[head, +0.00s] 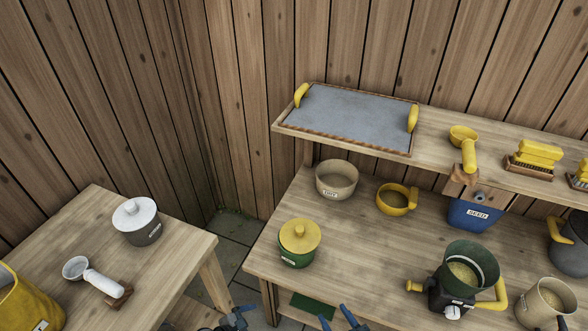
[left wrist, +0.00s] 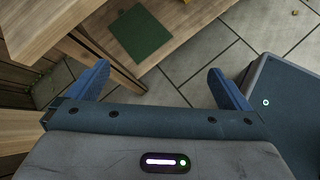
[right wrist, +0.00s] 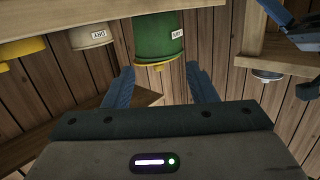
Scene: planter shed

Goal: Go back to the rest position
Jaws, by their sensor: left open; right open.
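My right gripper (head: 336,316) shows at the bottom edge of the head view, in front of the bench, with its two blue fingers apart. In the right wrist view my right gripper (right wrist: 161,85) is open with nothing between its fingers. My left gripper (head: 238,318) is partly cut off at the bottom of the head view. In the left wrist view my left gripper (left wrist: 160,86) is open and empty above the paved floor. Neither gripper touches anything that I can see.
The bench (head: 345,245) holds a green pot with a yellow lid (head: 299,243), a cream pot (head: 337,179) and a mill (head: 462,280). A side table (head: 180,240) stands left. A shelf carries a tray (head: 345,113).

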